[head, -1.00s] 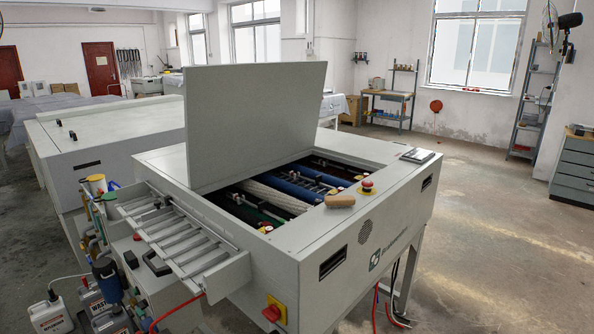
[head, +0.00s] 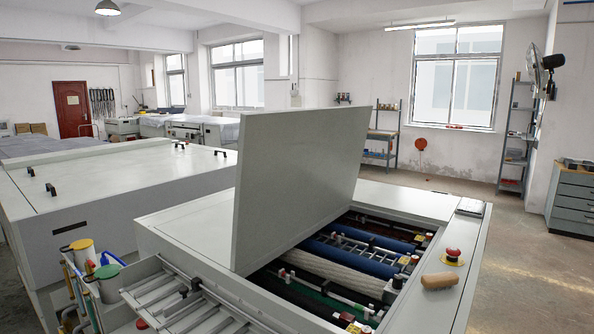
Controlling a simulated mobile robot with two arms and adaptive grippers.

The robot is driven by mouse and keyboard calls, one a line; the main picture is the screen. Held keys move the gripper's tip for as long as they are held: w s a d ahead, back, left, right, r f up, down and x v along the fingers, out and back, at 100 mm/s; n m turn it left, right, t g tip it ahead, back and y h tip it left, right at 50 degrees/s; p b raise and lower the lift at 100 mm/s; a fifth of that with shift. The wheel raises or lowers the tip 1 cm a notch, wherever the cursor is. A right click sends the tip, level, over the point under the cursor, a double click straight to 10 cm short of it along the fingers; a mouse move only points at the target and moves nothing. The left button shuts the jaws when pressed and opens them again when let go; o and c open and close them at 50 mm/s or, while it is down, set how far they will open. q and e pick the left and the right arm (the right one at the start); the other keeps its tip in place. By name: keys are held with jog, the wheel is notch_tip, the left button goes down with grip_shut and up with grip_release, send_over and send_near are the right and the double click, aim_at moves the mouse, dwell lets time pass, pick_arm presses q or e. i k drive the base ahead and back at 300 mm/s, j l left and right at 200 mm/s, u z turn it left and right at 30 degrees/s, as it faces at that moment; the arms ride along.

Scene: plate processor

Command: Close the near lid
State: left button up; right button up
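The near lid (head: 300,180) is a large flat grey panel on the near plate processor (head: 190,222). It stands raised, leaning up over the opening. Below and to its right the opening shows blue, white and dark rollers (head: 340,262). Part of the opening is hidden behind the lid. Neither of my grippers is in the head view.
A slatted feed tray (head: 185,305) juts out at front left. A second machine with a shut lid (head: 110,178) stands behind left. Open floor lies at right.

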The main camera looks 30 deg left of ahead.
aim_at(296, 168)
jog(key=j+z, duration=0.1)
jog(key=j, duration=0.95)
jog(key=k+j+z, duration=0.15)
jog(key=j, duration=0.9)
jog(key=j+z, duration=0.15)
jog(key=j, duration=0.4)
jog(key=k+j, duration=0.15)
jog(key=j, duration=0.35)
jog(key=j+z, duration=0.15)
jog(key=j, duration=0.4)
jog(key=k+j, duration=0.2)
jog(key=j, duration=0.3)
jog(key=z, duration=0.05)
